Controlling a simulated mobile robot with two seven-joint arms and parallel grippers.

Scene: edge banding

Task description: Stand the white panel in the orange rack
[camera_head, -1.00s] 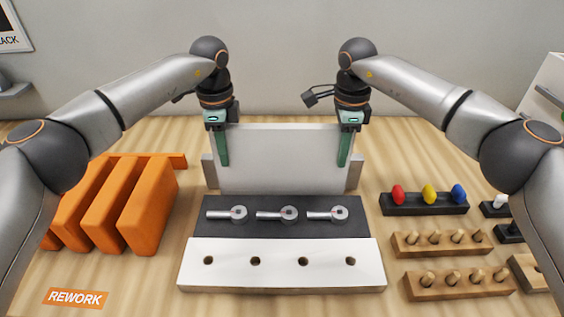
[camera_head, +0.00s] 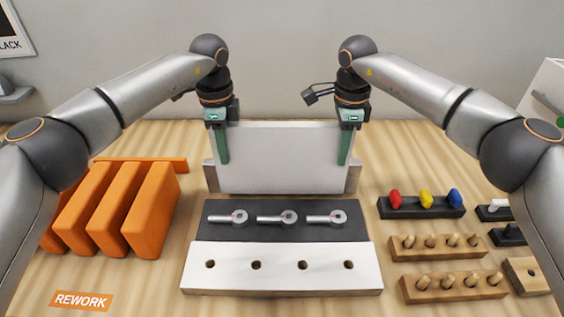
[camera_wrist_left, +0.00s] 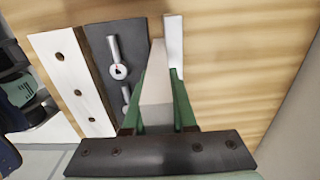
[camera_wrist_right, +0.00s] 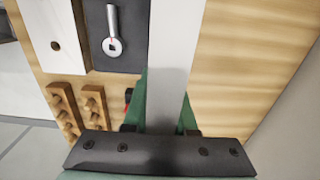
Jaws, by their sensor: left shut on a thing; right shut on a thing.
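The white panel (camera_head: 282,158) stands upright at the back middle of the table, between grey end supports (camera_head: 353,178). My left gripper (camera_head: 222,160) is shut on the panel near its left end. My right gripper (camera_head: 344,160) is shut on it near its right end. The left wrist view shows the panel's edge (camera_wrist_left: 156,88) between green fingers, and the right wrist view shows its edge (camera_wrist_right: 170,80) likewise. The orange rack (camera_head: 150,211) stands at the left with several upright dividers and gaps between them. Whether the panel's bottom touches the table is hard to tell.
In front of the panel lie a dark mat (camera_head: 345,220) with three metal tools and a white board (camera_head: 230,272) with several holes. Peg blocks (camera_head: 455,287) and a dark holder with coloured knobs (camera_head: 420,208) stand at the right. A REWORK label (camera_head: 80,301) lies front left.

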